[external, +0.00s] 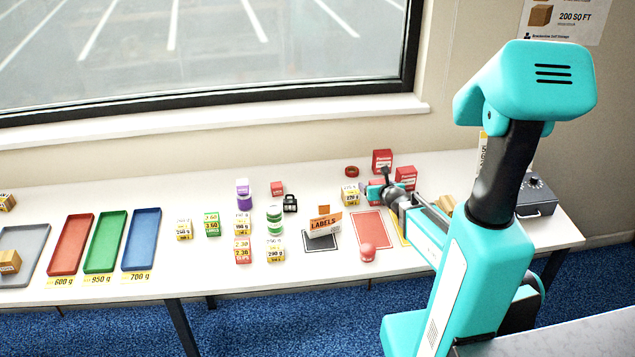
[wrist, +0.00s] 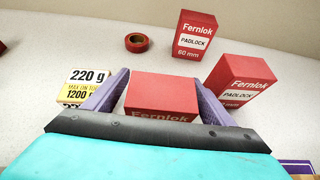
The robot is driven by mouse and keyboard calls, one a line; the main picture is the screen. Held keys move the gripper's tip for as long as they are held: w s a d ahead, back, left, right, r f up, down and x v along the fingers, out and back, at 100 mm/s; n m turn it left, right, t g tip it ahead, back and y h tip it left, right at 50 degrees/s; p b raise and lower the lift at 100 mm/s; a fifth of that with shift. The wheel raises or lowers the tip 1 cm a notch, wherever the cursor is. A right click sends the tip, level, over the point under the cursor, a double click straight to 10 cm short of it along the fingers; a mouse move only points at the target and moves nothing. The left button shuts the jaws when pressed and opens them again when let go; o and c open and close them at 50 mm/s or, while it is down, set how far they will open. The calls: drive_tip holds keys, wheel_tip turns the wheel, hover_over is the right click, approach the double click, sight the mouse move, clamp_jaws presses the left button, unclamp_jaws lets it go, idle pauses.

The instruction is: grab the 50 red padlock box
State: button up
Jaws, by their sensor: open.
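In the wrist view, a red Fernlok box (wrist: 163,95) stands between the two purple fingers of my gripper (wrist: 162,80). The fingers are open, one on each side of it; I cannot tell whether they touch it. Its size print is hidden by the gripper body. A red Fernlok padlock box marked 60 mm (wrist: 187,36) stands behind it. Another red Fernlok padlock box (wrist: 239,82) stands to the right, its number partly hidden by the right finger. In the external view my gripper (external: 381,189) is low over the table, near the two red boxes (external: 382,158) (external: 405,176).
A 220 g / 1200 box (wrist: 86,84) stands close to the left finger. A red tape roll (wrist: 138,42) lies behind it. On the table (external: 190,195) are a labels box (external: 325,224), small stacked goods and coloured trays (external: 106,242) to the left. A dark device (external: 537,193) is at right.

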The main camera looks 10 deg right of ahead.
idle(0.5)
drive_tip(key=c, duration=1.3)
drive_tip(key=shift+r, duration=0.1)
drive_tip(key=shift+r+b, duration=0.55)
drive_tip(key=shift+r, duration=4.35)
